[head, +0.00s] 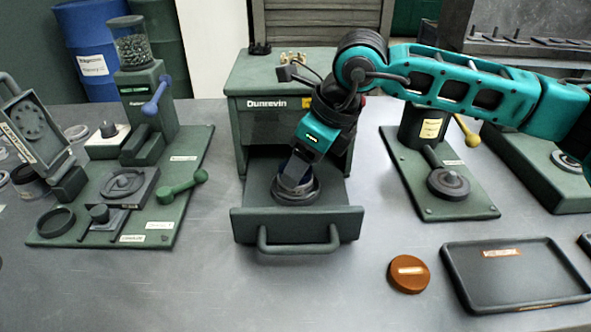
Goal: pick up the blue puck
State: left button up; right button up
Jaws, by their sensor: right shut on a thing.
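My right gripper (296,181) reaches down into the open drawer (250,208) of the green Dunrevin cabinet (265,125). Its fingers are shut on a dark, round, puck-like thing (296,198) on the drawer floor. The fingers cover much of it, and its colour looks dark grey to bluish, so I cannot tell for sure that it is the blue puck. No other blue puck shows. My left gripper is not in view.
An orange-brown puck (409,281) lies on the grey table, left of a dark empty tray (515,275). A green station with a hopper (132,45) and blue and green levers stands left. A station with a yellow lever (466,131) stands right. The front middle is clear.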

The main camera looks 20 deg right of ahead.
jog(key=c, duration=0.5)
